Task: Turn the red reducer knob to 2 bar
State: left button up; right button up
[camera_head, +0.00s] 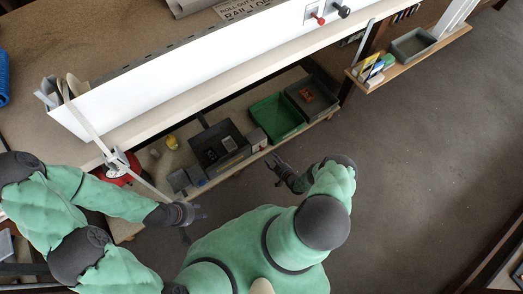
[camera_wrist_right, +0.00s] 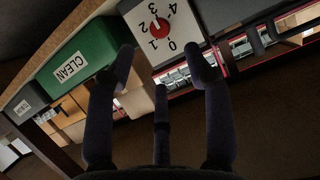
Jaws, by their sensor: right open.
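The red reducer knob (camera_wrist_right: 159,28) sits on a pale dial face (camera_wrist_right: 183,13) marked 0 to 4 in the right wrist view. A small white mark shows on the knob, too small to read exactly. In the head view the dial's box seems to be the grey box (camera_head: 257,138) beside the green bin; its knob face is hidden there. My right gripper (camera_wrist_right: 166,70) is open and empty, its fingers pointing at the dial and apparently short of the knob. It also shows in the head view (camera_head: 276,166). My left gripper (camera_head: 198,213) hangs away at the left, its fingers too small to read.
A green CLEAN bin (camera_wrist_right: 77,57) stands directly beside the dial box, with a grey bin (camera_wrist_right: 25,101) beyond it. A dark tray (camera_head: 208,157) sits on the same low shelf. The white profile (camera_head: 225,55) lies on the bench above. Floor (camera_head: 400,180) at right is clear.

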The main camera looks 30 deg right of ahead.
aim_at(261, 148)
jog(key=b+x, duration=0.4)
jog(key=x, duration=0.5)
jog(key=shift+w, duration=0.25)
grip_shut()
